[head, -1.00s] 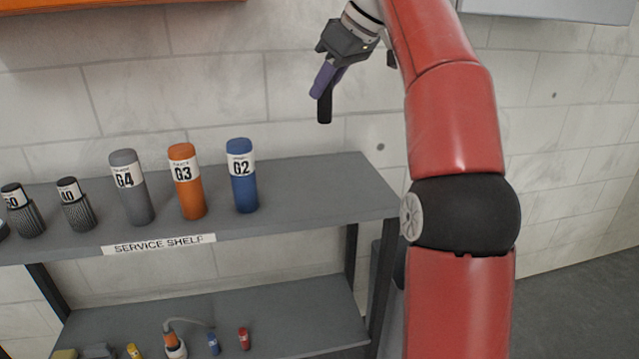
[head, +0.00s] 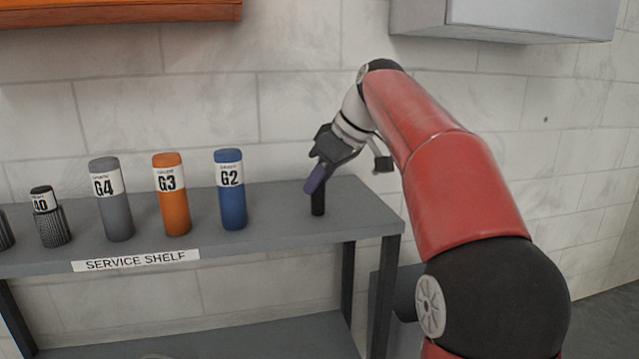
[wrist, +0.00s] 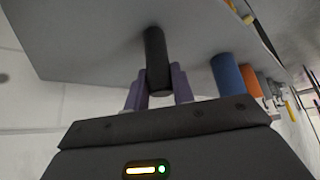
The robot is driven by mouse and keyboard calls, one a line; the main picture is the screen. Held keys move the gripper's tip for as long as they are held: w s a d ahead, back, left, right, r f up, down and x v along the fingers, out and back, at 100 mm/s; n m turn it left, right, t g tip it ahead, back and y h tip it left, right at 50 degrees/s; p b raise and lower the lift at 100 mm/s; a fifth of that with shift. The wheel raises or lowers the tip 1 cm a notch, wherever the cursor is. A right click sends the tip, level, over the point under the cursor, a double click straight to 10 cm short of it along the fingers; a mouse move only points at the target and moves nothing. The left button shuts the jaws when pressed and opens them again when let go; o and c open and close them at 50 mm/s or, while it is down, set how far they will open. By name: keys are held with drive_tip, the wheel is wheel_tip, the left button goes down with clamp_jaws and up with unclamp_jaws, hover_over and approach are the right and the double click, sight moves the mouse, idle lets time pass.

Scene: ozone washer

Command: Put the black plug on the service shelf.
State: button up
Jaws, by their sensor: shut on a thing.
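The black plug (head: 318,203) is an upright dark cylinder at the right end of the service shelf (head: 275,215). Its lower end appears to be at the shelf top; I cannot tell for sure whether it touches. My gripper (head: 316,182) is shut on the plug's upper part, its purple fingers tilted. In the wrist view the plug (wrist: 156,62) stands out between the two purple fingers (wrist: 158,88), against the grey shelf surface (wrist: 95,45).
The blue G2 cylinder (head: 231,190), orange G3 cylinder (head: 171,195) and grey G4 cylinder (head: 111,200) stand left of the plug. A ribbed black A0 piece (head: 50,218) stands farther left. The shelf between G2 and the plug is clear. A grey wall box (head: 505,18) hangs above.

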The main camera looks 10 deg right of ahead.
drive_tip(key=shift+f, duration=0.15)
drive_tip(key=o, duration=1)
drive_tip(key=shift+c, duration=0.2)
drive_tip(key=shift+d+r, duration=0.1)
drive_tip(key=shift+r, duration=0.4)
drive_tip(key=p+v, duration=0.4)
drive_tip(key=v, duration=0.7)
drive_tip(key=shift+s, duration=0.2)
